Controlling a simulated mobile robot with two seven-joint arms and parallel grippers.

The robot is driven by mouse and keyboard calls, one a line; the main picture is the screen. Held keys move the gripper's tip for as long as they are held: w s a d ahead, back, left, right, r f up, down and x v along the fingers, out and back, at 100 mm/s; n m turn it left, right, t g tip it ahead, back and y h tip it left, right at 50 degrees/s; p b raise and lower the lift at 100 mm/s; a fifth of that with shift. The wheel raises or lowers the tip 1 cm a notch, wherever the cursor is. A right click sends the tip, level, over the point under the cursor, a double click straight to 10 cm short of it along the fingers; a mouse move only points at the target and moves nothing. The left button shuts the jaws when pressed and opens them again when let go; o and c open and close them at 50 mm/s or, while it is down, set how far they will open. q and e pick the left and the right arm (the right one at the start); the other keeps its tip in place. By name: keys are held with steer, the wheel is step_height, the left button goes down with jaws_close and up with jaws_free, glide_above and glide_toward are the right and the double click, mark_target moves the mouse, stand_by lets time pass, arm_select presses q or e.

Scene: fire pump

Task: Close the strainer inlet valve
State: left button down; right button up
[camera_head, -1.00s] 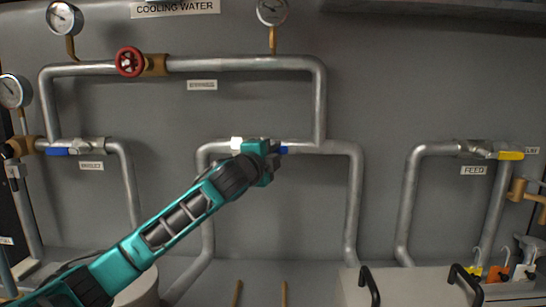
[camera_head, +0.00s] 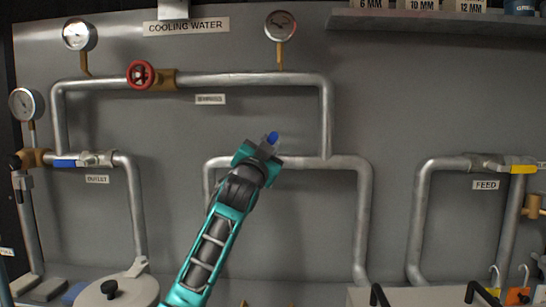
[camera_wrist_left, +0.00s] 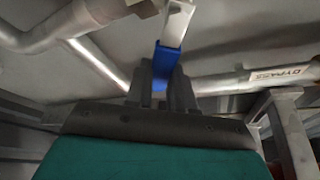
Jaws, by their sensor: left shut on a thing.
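A blue valve lever (camera_head: 273,137) shows at the middle pipe (camera_head: 320,163), its blue tip above the pipe line. My left gripper (camera_head: 262,149) is shut on it and covers the valve body in the head view. The left wrist view shows the blue lever (camera_wrist_left: 166,65) between the fingers of my left gripper (camera_wrist_left: 163,82), with its bare metal part running up out of the frame. I see no name label at this valve, so I cannot read which one it is. My right gripper is not in view.
A red handwheel (camera_head: 141,74) sits on the upper bypass pipe. Another blue lever (camera_head: 65,163) is at the outlet on the left, and a yellow lever (camera_head: 523,169) at the feed on the right. Gauges (camera_head: 281,26) stand above.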

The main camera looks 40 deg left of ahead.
arm_select(q)
steer(key=shift+s+a+r+n+g+y+b, duration=0.15)
steer(key=shift+s+a+n+g+y, duration=0.25)
steer(key=shift+n+y, duration=0.8)
steer(key=shift+s+a+r+n+g+y+b, duration=0.15)
steer(key=shift+a+n+y, duration=0.35)
steer(key=shift+n, duration=1.45)
steer(key=shift+s+a+r+n+g+y+b, duration=0.25)
steer(key=shift+a+n+y, duration=0.35)
steer(key=shift+n, duration=0.95)
steer(key=shift+d+f, duration=0.1)
steer(key=shift+f, duration=0.05)
steer(key=c, duration=1)
jaws_free()
steer(key=shift+s, duration=0.1)
steer(key=shift+o, duration=0.2)
steer(key=b+v, duration=0.1)
steer(key=v, duration=1.2)
steer(key=shift+f, duration=0.1)
